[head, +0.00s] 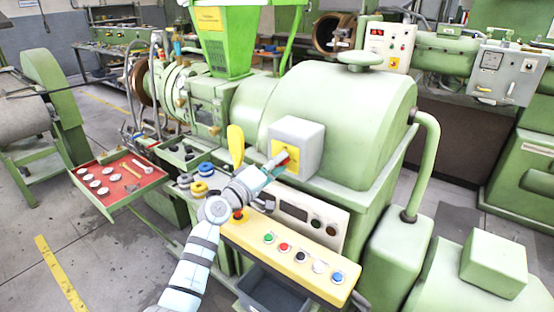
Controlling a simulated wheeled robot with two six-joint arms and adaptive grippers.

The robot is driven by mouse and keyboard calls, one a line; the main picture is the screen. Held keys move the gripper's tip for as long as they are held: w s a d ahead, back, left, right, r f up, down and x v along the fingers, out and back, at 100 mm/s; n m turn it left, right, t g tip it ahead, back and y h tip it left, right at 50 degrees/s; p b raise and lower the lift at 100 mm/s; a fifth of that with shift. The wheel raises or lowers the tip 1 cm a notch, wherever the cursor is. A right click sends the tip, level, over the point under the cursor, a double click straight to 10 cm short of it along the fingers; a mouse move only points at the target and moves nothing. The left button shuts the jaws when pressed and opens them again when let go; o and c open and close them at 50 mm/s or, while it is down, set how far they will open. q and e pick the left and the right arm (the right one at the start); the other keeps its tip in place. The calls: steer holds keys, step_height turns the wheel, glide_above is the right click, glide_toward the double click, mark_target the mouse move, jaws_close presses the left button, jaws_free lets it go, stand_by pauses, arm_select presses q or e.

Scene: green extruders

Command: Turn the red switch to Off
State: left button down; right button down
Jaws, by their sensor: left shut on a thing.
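The red switch (292,162) sits on a yellow plate (279,149) on the front of a grey box, which is fixed to the green extruder (345,115). My left gripper (280,163) reaches up to it from the lower left and is shut on the switch. The gripper hides much of the switch, so I cannot read its position or any label. My right gripper is not in view.
Below the switch is a yellow panel (330,276) with several coloured buttons. A red tray (120,183) with small round parts stands at the left. A yellow handle (236,144) rises close to my left arm. A green pipe (430,165) bends down at the right.

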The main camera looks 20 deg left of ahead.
arm_select(q)
steer(key=shift+f+n+p, duration=0.1)
steer(key=shift+n+p, duration=0.5)
steer(key=shift+n, duration=0.9)
steer(key=shift+f, duration=0.1)
steer(key=c, duration=1.3)
jaws_free()
steer(key=v, duration=1.2)
steer(key=shift+s, duration=0.1)
